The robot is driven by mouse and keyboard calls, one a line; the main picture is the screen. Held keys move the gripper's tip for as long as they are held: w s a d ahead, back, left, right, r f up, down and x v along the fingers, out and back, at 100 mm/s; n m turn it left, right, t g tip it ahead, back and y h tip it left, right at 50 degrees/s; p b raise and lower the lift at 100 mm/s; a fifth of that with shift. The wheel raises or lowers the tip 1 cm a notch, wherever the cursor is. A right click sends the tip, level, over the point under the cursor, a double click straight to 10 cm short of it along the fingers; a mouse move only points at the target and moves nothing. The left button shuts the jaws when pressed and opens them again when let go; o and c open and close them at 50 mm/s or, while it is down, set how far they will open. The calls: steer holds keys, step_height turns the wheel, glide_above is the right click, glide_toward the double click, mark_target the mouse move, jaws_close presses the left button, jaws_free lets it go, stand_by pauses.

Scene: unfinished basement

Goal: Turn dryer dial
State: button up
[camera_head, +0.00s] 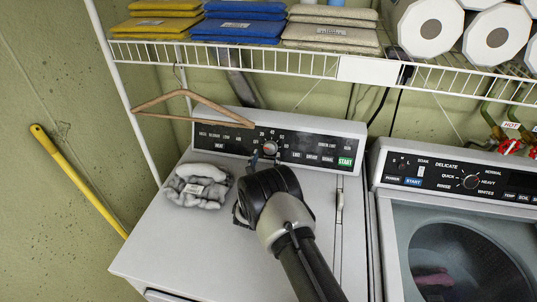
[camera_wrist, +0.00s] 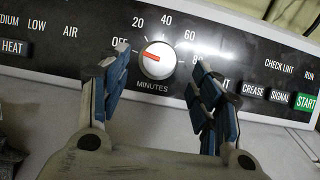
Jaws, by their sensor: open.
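The dryer dial (camera_wrist: 157,60) is a round white knob with a red pointer mark, set in the black control panel (camera_wrist: 265,62). In the wrist view its mark points left and slightly up, towards the OFF side. "MINUTES" is printed below it. My gripper (camera_wrist: 154,82) is open, with one finger on each side of the dial; I cannot tell whether either touches it. In the head view the dial (camera_head: 270,148) shows just beyond my gripper (camera_head: 262,158), and my wrist hides part of the panel's lower edge. The dryer (camera_head: 155,246) is white.
A grey folded cloth bundle (camera_head: 199,186) lies on the dryer top at left. A wooden hanger (camera_head: 190,97) hangs from the wire shelf (camera_head: 365,69) above the panel. A washer (camera_head: 383,235) stands at right. A yellow pole (camera_head: 78,180) leans at left.

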mark_target(269, 149)
steer(key=shift+w+d+b, duration=0.2)
steer(key=shift+w+d, duration=0.05)
steer(key=shift+w, duration=0.9)
steer(key=shift+w+d+b, duration=0.15)
steer(key=shift+w+d, duration=0.05)
steer(key=shift+w, duration=0.95)
steer(key=c, duration=1)
steer(key=shift+c, duration=0.2)
